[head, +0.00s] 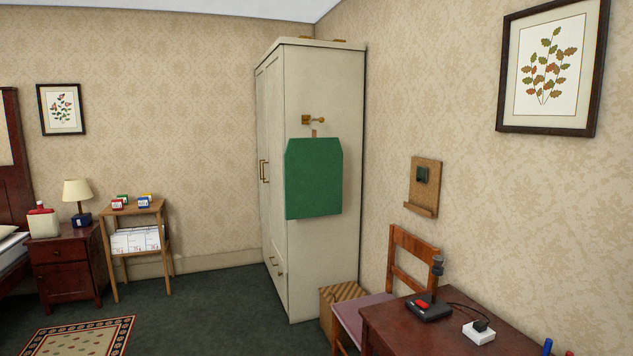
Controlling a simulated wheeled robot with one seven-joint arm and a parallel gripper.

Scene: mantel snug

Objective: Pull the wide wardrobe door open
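The cream wardrobe (325,255) stands in the corner against the right wall. I see its side panel nearly face on, and its front at a steep angle facing left. The wardrobe doors (270,130) look shut, with brass bar handles (264,171) at mid height. A drawer with a small brass pull (276,265) is below them. I cannot tell the wide door from the narrower one at this angle. My gripper is not in the view.
A green apron (314,180) hangs from a brass hook on the wardrobe's side. A cardboard box (343,297), a chair (408,262) and a desk (440,335) stand at the right. A small shelf stand (137,211) is left. Green carpet (205,300) before the wardrobe is clear.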

